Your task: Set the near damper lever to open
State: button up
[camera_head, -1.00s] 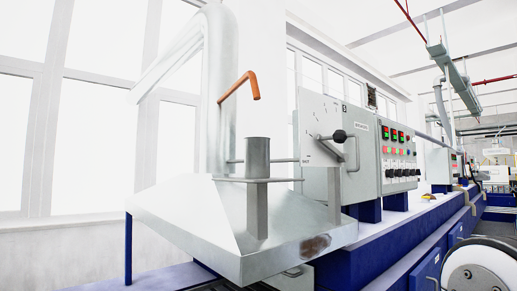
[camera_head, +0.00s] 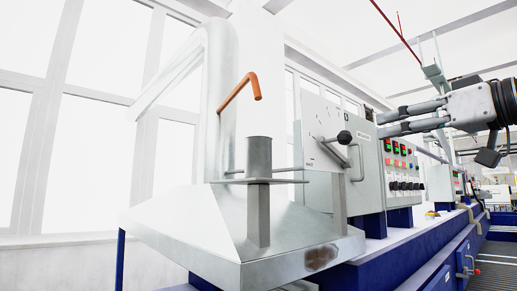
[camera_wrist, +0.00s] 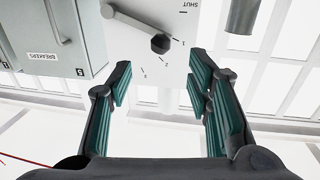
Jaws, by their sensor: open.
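A damper lever with a metal arm and round black knob (camera_head: 344,137) is mounted on a pale dial plate (camera_head: 316,160) beside the hood. In the wrist view the black knob (camera_wrist: 160,43) shows upside down between the finger lines. The dial plate (camera_wrist: 150,70) there carries several marks with numbers and the word SHUT. The lever's arm points toward the numbered marks, away from SHUT. My gripper (camera_head: 382,122) is open and empty, to the right of the knob and apart from it. In the wrist view my gripper (camera_wrist: 160,80) has its fingers spread wide.
A metal hood (camera_head: 200,225) with an upright duct (camera_head: 218,100) stands on the left. An orange bent rod (camera_head: 240,90) sticks out above a short cylinder (camera_head: 258,155). A grey breaker cabinet (camera_wrist: 55,35) with a bar handle adjoins the dial plate. Control panels (camera_head: 400,165) continue to the right.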

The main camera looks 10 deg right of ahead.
aim_at(350, 139)
jog(key=p+x, duration=0.2)
jog(key=x, duration=1)
jog(key=shift+w+a, duration=0.1)
jog(key=shift+w, duration=0.15)
grip_shut()
